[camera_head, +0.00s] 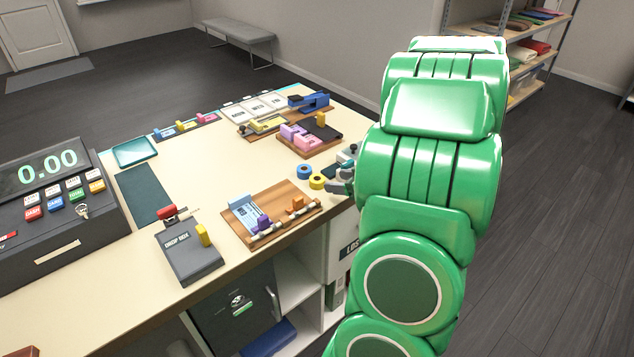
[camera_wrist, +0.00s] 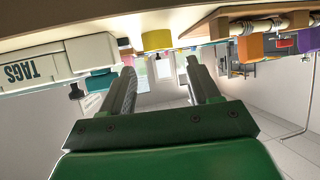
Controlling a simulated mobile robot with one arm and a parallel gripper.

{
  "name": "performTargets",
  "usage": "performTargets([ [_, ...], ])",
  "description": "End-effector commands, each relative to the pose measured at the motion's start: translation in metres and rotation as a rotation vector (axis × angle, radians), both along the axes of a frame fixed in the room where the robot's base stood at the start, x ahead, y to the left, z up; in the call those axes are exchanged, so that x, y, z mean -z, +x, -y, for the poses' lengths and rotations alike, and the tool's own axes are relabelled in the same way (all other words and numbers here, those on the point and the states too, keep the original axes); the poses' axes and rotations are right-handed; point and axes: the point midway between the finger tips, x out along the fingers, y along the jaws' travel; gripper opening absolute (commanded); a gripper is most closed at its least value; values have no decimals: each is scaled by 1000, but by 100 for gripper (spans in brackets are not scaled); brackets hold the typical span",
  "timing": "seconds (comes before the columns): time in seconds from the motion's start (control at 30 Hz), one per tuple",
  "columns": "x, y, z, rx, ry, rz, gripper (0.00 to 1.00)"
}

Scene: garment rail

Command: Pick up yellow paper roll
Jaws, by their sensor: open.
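The yellow paper roll (camera_head: 317,182) lies on the counter near its right end in the head view, touching or very close to a blue roll (camera_head: 304,170). In the wrist view, which looks upside down, the yellow roll (camera_wrist: 157,40) shows just beyond the fingertips, roughly centred between them. My gripper (camera_head: 340,181) is just right of the yellow roll in the head view, partly hidden by my green arm. In the wrist view my gripper (camera_wrist: 161,68) is open, with nothing between its fingers.
A wooden board (camera_head: 270,214) with orange and purple pieces sits left of the roll. A board with pink and purple blocks (camera_head: 309,135) lies behind. A drop box (camera_head: 189,250) and register (camera_head: 50,205) stand further left. The counter middle (camera_head: 215,175) is clear.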

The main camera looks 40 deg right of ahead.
Motion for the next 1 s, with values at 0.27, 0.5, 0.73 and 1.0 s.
performTargets([
  [0.27,9,18,-4,-1,0,-1,61],
  [0.5,14,30,-6,-1,2,0,61],
  [0.73,23,53,-9,-1,2,0,61],
  [1.0,30,69,-11,-1,-2,-2,61],
])
